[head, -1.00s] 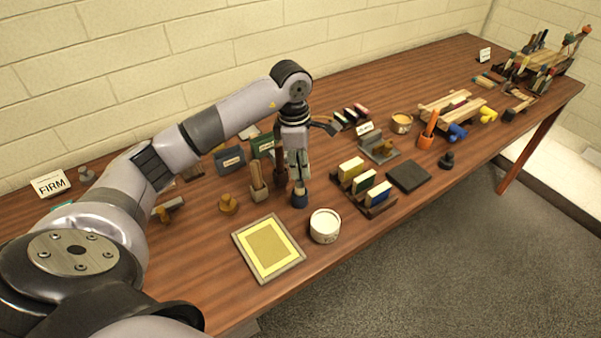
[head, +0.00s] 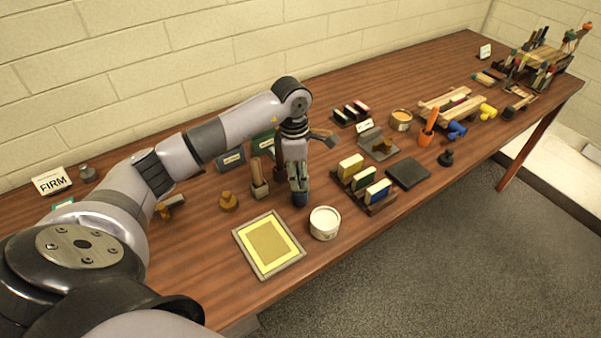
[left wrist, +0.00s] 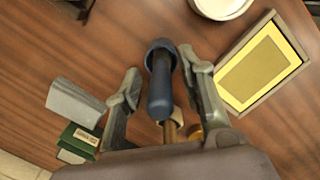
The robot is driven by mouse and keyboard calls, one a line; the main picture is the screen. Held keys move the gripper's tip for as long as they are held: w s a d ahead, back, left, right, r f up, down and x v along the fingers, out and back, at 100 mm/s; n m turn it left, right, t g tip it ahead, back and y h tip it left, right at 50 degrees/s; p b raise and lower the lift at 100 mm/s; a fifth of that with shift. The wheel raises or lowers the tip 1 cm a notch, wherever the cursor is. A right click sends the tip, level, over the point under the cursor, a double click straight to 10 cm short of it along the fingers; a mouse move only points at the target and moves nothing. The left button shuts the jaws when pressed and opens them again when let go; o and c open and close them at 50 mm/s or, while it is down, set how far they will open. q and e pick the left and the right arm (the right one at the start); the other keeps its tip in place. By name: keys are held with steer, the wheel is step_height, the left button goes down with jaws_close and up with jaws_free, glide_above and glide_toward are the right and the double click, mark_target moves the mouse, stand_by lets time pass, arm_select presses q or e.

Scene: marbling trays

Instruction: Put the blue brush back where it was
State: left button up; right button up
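The blue brush (left wrist: 160,95) stands with its rounded dark blue handle toward my left wrist camera. Its lower end is inside a dark blue ring-shaped holder (left wrist: 152,46) on the table. My left gripper (left wrist: 158,78) has its fingers apart, one on each side of the handle, with visible gaps. In the head view my left gripper (head: 299,183) points down, low over the table. The blue holder (head: 300,200) shows just below its fingers, which hide most of the brush there. My right gripper is in neither view.
A white round tub (head: 324,223) and a yellow-filled framed tray (head: 297,262) stand in front. A block with a wooden handle (head: 260,190) is close on the left. A rack of colored blocks (head: 380,207) stands to the right. Bare table lies between them.

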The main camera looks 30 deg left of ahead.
arm_select(q)
steer(key=shift+r, duration=0.15)
steer(key=shift+r, duration=0.2)
steer(key=r+b, duration=0.1)
steer(key=r, duration=0.2)
steer(key=r+b, duration=0.1)
steer(key=r, duration=0.3)
steer(key=r+b, duration=0.1)
steer(key=r, duration=0.2)
steer(key=shift+s+a+r, duration=0.2)
steer(key=shift+a+r, duration=0.05)
steer(key=shift+a, duration=0.15)
steer(key=shift+s+r, duration=0.1)
steer(key=shift+r, duration=0.5)
